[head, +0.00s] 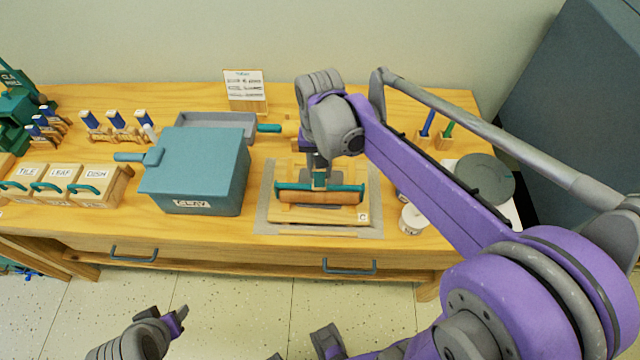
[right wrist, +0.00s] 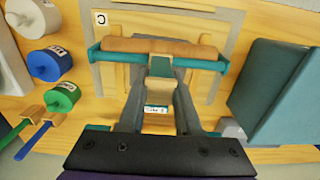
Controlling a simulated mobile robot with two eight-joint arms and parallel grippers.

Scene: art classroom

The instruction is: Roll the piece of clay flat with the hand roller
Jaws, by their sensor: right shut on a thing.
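The hand roller (head: 320,195) has a brown wooden cylinder in a teal frame. It lies crosswise over a wooden board marked C (head: 300,214) on a grey mat (head: 264,222). My right gripper (head: 319,170) points down and is shut on the roller's handle. In the right wrist view, its two fingers (right wrist: 160,88) close around the handle, and the roller (right wrist: 165,47) spans the board.
A blue lidded box (head: 194,170) stands left of the mat, with a grey tray (head: 216,124) behind it. A white jar (head: 412,219) and a dark round disc (head: 484,179) are at the right. A sign (head: 245,91) stands behind.

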